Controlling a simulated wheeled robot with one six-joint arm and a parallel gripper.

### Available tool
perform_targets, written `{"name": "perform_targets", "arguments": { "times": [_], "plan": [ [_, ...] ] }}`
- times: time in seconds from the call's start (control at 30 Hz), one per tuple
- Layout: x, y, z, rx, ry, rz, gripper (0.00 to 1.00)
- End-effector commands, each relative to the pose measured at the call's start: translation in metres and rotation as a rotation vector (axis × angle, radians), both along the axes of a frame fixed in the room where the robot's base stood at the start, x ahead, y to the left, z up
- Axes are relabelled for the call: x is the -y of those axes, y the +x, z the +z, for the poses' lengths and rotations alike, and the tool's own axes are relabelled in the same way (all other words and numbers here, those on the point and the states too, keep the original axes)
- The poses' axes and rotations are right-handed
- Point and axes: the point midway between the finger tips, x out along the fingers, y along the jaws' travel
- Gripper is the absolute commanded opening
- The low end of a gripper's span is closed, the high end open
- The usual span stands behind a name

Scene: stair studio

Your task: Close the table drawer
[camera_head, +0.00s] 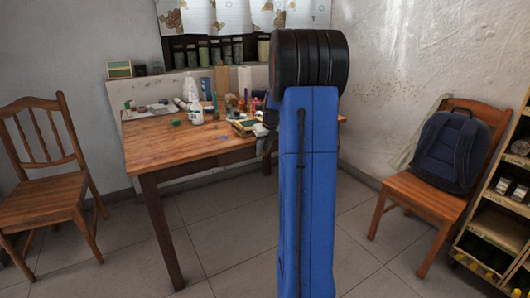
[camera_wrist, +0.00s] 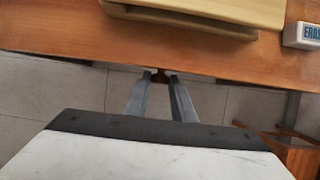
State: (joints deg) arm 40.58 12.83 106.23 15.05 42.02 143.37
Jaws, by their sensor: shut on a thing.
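The wooden table (camera_head: 160,150) stands against the back wall in the head view. Its right part is hidden behind my blue arm. In the wrist view the table's brown edge (camera_wrist: 60,45) crosses the top of the picture. My gripper (camera_wrist: 160,76) points at that edge, with its two grey fingers closed around a small dark knob (camera_wrist: 160,77) below it. The drawer front is not clearly visible, and I cannot tell how far the drawer stands out. In the head view my gripper is mostly hidden behind the arm.
Bottles, jars and small items crowd the table's back. In the wrist view a pale wooden board (camera_wrist: 235,10) and an eraser (camera_wrist: 303,36) lie on top. A chair (camera_head: 45,190) stands left; another (camera_head: 425,195) holds a backpack (camera_head: 447,150). A shelf (camera_head: 500,225) is far right.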

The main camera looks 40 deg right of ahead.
Motion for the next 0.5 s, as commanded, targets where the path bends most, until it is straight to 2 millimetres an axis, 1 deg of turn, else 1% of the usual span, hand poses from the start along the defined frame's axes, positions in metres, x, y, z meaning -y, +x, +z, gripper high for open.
{"name": "perform_targets", "arguments": {
  "times": [0.03,0.1,0.13,0.2,0.5],
  "plan": [
    [0.0012,0.0033,0.0022,0.008,-0.005,-0.001,0.0],
    [0.0014,0.0036,0.0024,0.009,-0.006,-0.002,0.0],
    [0.0014,0.0038,0.0026,0.01,-0.006,-0.002,0.25],
    [0.0014,0.0036,0.0024,0.009,-0.006,-0.002,0.4],
    [0.0009,0.002,0.0025,0.006,-0.004,-0.001,0.4]
  ]
}}
